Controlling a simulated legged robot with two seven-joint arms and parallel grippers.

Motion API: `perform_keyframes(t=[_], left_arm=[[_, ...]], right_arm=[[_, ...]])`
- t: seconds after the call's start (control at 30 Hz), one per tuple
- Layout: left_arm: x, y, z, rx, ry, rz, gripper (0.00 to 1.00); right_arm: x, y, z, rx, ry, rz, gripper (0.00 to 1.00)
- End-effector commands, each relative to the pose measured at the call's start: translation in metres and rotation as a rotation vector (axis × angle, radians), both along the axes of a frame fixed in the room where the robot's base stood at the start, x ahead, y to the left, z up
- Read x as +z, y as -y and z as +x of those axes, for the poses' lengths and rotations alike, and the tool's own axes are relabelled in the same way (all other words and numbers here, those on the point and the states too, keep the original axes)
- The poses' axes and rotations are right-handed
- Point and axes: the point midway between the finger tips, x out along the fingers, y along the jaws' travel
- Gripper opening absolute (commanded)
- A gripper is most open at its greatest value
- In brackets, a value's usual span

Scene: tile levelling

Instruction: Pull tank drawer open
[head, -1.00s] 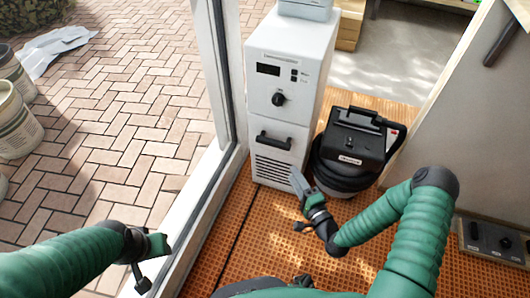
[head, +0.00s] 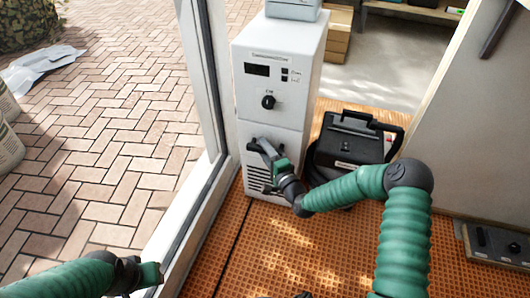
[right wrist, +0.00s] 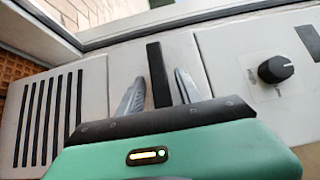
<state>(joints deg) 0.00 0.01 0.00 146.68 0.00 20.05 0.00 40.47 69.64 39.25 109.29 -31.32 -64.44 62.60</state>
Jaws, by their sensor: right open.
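The white dehumidifier-like cabinet (head: 270,70) stands by the window frame, with a dial and small display on its upper front. Its lower front is the tank drawer (head: 284,138), with a dark bar handle and vent slots below. In the right wrist view the black handle (right wrist: 158,75) lies between the two fingers of my right gripper (right wrist: 160,92), with a gap on each side. My right gripper also shows in the head view (head: 262,148), open at the handle and hiding part of it. The drawer looks closed. My left gripper (head: 150,278) is at the lower left, away from the cabinet.
A black canister vacuum (head: 350,140) stands just right of the cabinet, close to my right arm. The window frame (head: 205,100) runs along the left. Orange grid flooring (head: 290,250) in front is clear. A dark control box (head: 495,245) lies at the right.

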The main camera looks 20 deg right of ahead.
Motion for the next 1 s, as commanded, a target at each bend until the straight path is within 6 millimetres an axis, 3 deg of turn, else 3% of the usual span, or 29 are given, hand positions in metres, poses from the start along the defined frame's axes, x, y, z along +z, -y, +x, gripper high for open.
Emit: perform_keyframes(t=[0.07,0.37,1.0], left_arm=[[0.0003,0.0,0.0,0.0,0.0,0.0,0.36],[0.0003,0.0,0.0,0.0,0.0,0.0,0.36],[0.0,0.0,0.0,0.0,0.0,0.0,0.36]], right_arm=[[0.0001,0.0001,-0.0002,0.0,0.0,0.0,0.41],[-0.0006,0.0003,-0.0006,0.0,-0.001,0.0,0.01],[-0.0027,0.0004,-0.001,0.0,-0.005,0.0,0.0]])
